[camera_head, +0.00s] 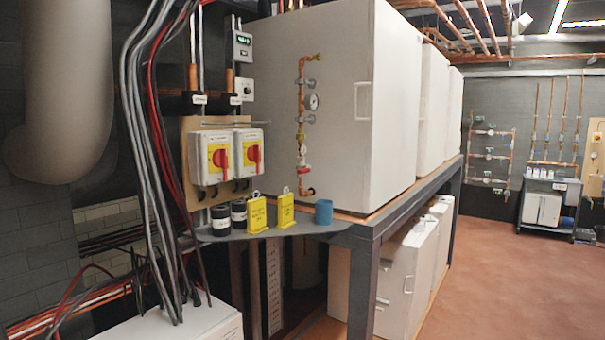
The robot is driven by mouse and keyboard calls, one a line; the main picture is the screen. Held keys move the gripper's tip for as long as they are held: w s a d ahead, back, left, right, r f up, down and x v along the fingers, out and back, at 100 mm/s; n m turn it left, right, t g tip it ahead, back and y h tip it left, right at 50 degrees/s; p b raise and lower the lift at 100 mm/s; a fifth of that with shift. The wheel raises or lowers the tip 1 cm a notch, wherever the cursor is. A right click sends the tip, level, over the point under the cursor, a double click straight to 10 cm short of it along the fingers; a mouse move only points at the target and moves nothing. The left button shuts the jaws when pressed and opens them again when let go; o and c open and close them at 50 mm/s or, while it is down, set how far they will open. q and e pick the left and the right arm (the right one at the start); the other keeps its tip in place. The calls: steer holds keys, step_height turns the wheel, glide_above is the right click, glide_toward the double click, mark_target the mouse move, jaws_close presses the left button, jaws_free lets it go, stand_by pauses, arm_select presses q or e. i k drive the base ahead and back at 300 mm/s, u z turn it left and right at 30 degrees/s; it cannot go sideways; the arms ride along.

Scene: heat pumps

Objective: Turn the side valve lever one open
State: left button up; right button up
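A vertical copper pipe (301,125) runs down the side of a large white cabinet (345,60). On the pipe are a small yellow-green fitting (316,57) at the top, a round gauge (313,102) and a red-and-white fitting (304,168) near the bottom. These parts are small, and I cannot tell which is side valve lever one or how any lever is set. Neither of my grippers shows in the head view.
Two red-and-yellow switches (219,158) sit on a board left of the pipe. A grey shelf (225,236) below holds black cylinders (221,219), two yellow padlock-shaped tags (257,213) and a blue cup (323,211). Cables (140,130) hang at left. The reddish floor (500,270) at right is clear.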

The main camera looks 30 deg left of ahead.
mark_target(305, 170)
steer(key=u, duration=1.05)
steer(key=i, duration=0.7)
steer(key=u, duration=0.15)
